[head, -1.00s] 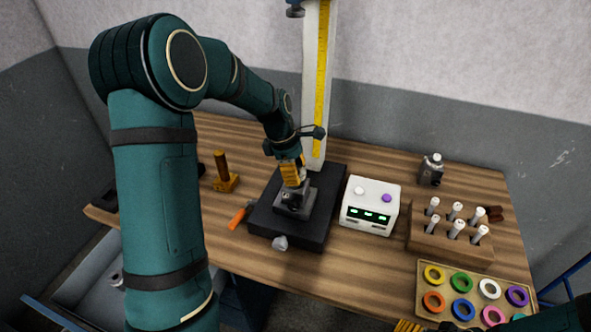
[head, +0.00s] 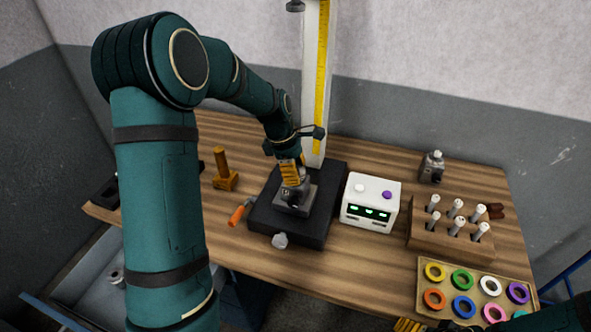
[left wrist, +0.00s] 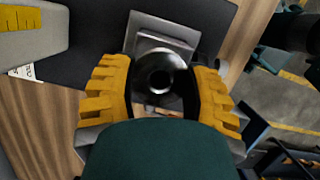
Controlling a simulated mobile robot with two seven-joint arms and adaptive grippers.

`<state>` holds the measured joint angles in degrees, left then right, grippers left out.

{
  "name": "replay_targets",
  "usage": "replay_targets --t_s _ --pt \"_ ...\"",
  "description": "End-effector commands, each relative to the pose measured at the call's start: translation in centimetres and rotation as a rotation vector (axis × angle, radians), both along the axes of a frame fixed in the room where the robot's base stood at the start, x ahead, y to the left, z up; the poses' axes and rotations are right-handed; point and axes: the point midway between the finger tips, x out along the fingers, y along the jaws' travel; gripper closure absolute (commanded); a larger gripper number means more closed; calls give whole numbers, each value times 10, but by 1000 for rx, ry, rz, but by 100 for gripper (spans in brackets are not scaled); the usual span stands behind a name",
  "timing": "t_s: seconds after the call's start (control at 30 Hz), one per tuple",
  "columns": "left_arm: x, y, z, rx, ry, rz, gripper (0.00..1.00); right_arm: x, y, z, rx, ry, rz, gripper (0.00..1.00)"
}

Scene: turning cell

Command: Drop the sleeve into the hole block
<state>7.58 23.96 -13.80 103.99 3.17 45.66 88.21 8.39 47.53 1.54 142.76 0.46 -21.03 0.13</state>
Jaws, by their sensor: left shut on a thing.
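My left gripper (head: 291,178) reaches down over the grey hole block (head: 296,201), which sits on a black base at the middle of the bench. In the left wrist view its yellow fingers (left wrist: 162,92) are shut on the sleeve (left wrist: 160,63), a dark, shiny ring seen end-on with its bore facing the camera. The hole block also shows just behind the sleeve in the left wrist view (left wrist: 172,32). The sleeve's lower end and the block's hole are hidden, so I cannot tell whether the sleeve is inside. A bit of my right gripper (head: 408,325) shows at the bottom edge.
The black base (head: 268,217) carries a tall column with a yellow scale (head: 323,85) behind my gripper. A white box with green displays (head: 369,204) stands close right. A wooden rack of pins (head: 430,243) and a tray of coloured rings (head: 424,295) lie farther right.

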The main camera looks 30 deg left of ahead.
Motion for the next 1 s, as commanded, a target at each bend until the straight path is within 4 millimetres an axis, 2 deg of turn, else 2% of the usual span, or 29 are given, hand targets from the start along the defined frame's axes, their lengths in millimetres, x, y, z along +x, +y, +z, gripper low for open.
replay_targets --t_s 0.97,1.0 --pt "0 0 -12 1 -2 1 93 0 0 -6 0 0 0 22" --pt "0 0 -12 1 -2 1 33 0 0 -6 0 0 0 22"
